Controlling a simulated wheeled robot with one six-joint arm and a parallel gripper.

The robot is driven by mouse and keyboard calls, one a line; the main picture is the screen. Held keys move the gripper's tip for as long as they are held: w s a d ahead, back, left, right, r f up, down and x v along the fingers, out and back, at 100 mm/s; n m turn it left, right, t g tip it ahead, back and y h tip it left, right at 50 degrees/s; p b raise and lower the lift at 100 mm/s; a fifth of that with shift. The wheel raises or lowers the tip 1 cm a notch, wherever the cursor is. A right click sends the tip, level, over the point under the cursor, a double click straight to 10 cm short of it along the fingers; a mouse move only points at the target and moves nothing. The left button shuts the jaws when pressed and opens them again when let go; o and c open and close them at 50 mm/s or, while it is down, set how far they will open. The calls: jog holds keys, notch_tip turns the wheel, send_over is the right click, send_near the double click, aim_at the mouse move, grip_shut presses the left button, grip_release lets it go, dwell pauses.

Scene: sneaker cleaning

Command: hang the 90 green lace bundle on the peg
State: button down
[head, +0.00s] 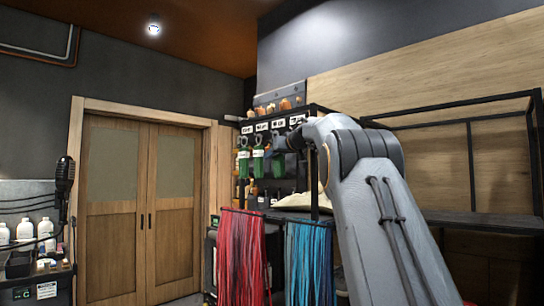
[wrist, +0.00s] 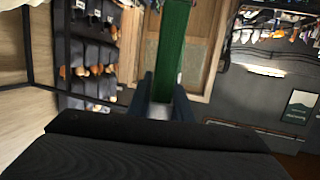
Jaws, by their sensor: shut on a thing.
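My gripper (wrist: 162,98) is shut on a green lace bundle (wrist: 172,48), which extends away from the fingers as a long flat green strip in the wrist view. In the head view my gripper (head: 294,140) is at the black rack, in front of the labelled row, partly hidden by my arm. The numbers on the labels are too small to read, and the target peg is not clearly visible.
Red laces (head: 242,255) and blue laces (head: 308,262) hang at the rack's front, below my gripper. Small bottles stand on the shelf behind. The black frame (head: 470,165) runs to the right. Wooden double doors (head: 143,205) are at the left.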

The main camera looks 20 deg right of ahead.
jog(key=c, duration=1.5)
grip_release()
jog(key=shift+b+v, duration=1.6)
jog(key=shift+v, duration=2.35)
jog(key=shift+a, duration=0.15)
